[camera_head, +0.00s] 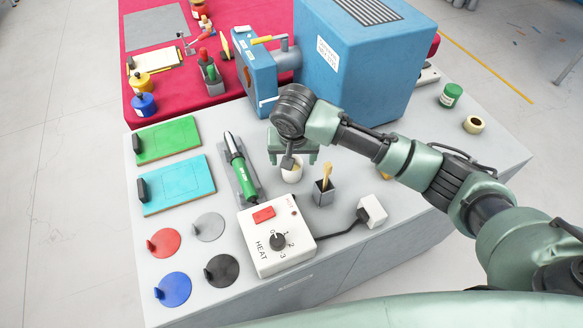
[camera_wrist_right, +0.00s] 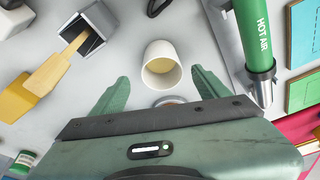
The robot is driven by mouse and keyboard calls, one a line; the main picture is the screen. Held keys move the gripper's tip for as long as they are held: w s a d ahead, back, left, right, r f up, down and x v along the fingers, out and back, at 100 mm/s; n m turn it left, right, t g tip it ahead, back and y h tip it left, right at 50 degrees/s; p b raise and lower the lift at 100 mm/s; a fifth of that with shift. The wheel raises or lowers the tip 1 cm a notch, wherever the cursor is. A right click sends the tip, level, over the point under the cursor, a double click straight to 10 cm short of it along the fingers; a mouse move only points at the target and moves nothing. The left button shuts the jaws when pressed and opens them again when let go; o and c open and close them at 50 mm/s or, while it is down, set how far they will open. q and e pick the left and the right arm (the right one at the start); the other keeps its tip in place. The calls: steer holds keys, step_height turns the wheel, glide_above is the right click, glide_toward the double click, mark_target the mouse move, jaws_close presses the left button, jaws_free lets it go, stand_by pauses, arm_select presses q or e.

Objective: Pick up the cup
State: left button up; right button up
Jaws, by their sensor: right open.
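The white cup (camera_head: 292,174) stands on the grey bench top, partly hidden by my gripper in the head view. In the right wrist view the cup (camera_wrist_right: 172,77) is seen from above, with something pale yellow inside. My right gripper (camera_head: 292,158) is open and over the cup. In the wrist view its two green fingers (camera_wrist_right: 160,78) are on either side of the cup's near part, with a gap on each side. I cannot tell how far above the bench the fingertips are. My left gripper is in neither view.
A green hot air tool (camera_head: 243,178) lies left of the cup; a grey holder with a wooden stick (camera_head: 323,196) stands to its right. The white heat box (camera_head: 270,255) is in front. A large blue machine (camera_head: 365,65) stands behind. Coloured discs (camera_head: 173,289) lie front left.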

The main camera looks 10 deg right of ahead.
steer(key=shift+p+x, duration=0.4)
steer(key=shift+x, duration=0.7)
steer(key=x, duration=0.2)
steer(key=shift+a+f, duration=0.1)
steer(key=shift+f, duration=0.3)
steer(key=shift+w+f, duration=0.1)
steer(key=shift+f, duration=0.15)
steer(key=c, duration=1.5)
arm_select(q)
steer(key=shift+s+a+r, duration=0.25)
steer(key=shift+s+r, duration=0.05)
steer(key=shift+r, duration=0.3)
arm_select(e)
steer(key=shift+o, duration=0.2)
steer(key=shift+r, duration=0.15)
